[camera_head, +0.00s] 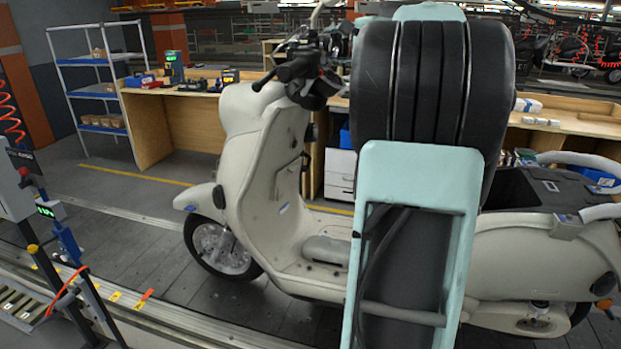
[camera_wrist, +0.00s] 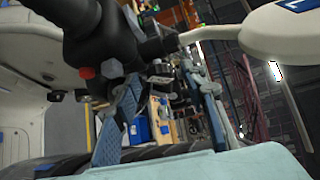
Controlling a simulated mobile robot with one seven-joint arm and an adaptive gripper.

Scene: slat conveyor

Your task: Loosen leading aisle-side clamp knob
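I cannot pick out the clamp knob with certainty in either view. The cream scooter (camera_head: 270,200) stands upright on the slat conveyor (camera_head: 140,243); my arm covers its middle, and no clamp shows clearly at its wheels. In the wrist view, my gripper (camera_wrist: 160,95) has its two fingers well apart, with nothing seen held between them. The scooter's black handlebar grip (camera_wrist: 115,50), with a red button, looms close by the left finger; whether they touch I cannot tell. My gripper is hidden behind my arm in the head view.
A cream mirror (camera_wrist: 275,40) on its stalk is close at upper right in the wrist view. A post with red and yellow knobs (camera_head: 28,210) stands at the left edge in the head view. Wooden benches (camera_head: 175,125) and a blue-shelved rack (camera_head: 95,90) are behind the conveyor.

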